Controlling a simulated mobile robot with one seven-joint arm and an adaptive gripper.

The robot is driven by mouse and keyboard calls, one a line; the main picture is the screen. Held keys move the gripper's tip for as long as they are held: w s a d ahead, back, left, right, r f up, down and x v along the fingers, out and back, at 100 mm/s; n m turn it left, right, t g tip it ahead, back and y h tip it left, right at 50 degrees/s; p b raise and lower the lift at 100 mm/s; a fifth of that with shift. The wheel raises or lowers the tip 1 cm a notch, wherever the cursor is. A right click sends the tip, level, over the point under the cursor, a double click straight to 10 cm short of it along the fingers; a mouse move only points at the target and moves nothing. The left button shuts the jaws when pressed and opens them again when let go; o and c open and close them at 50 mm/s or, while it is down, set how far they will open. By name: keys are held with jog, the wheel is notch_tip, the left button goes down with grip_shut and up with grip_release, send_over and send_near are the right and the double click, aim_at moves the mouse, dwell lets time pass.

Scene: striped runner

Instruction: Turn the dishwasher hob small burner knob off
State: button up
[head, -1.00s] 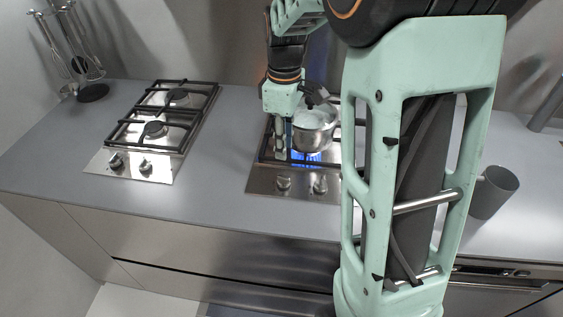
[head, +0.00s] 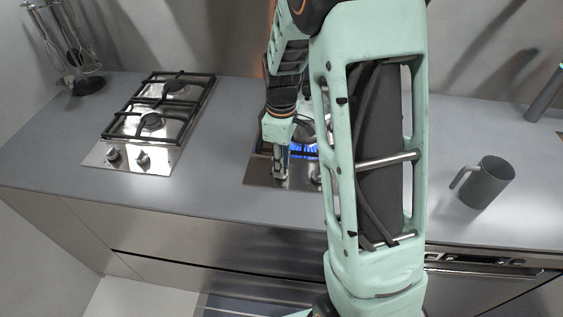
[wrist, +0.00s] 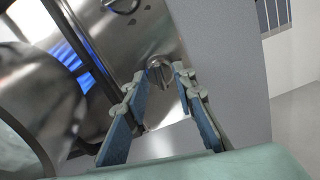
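The right-hand hob (head: 258,172) has a steel front panel with two knobs and a burner lit with blue flame (head: 303,151). My gripper (head: 280,177) is over the panel's left knob, pointing down and hiding it in the head view. In the wrist view this knob (wrist: 160,75) shows between and just past the open fingertips of my gripper (wrist: 160,84); I cannot tell whether they touch it. The right knob (wrist: 122,4) is at the wrist view's top edge. My arm hides much of this hob in the head view.
A steel pot (wrist: 35,105) stands on the lit hob, close to the gripper's side. A second hob (head: 160,115) with two knobs is at the left. A grey mug (head: 486,183) stands at the right. Counter between the hobs is clear.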

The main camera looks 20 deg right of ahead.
grip_shut()
jog(key=m+b, duration=0.1)
jog(key=m, duration=1.4)
jog(key=shift+m, duration=0.4)
dwell(0.5)
jog(key=shift+o, duration=0.5)
grip_release()
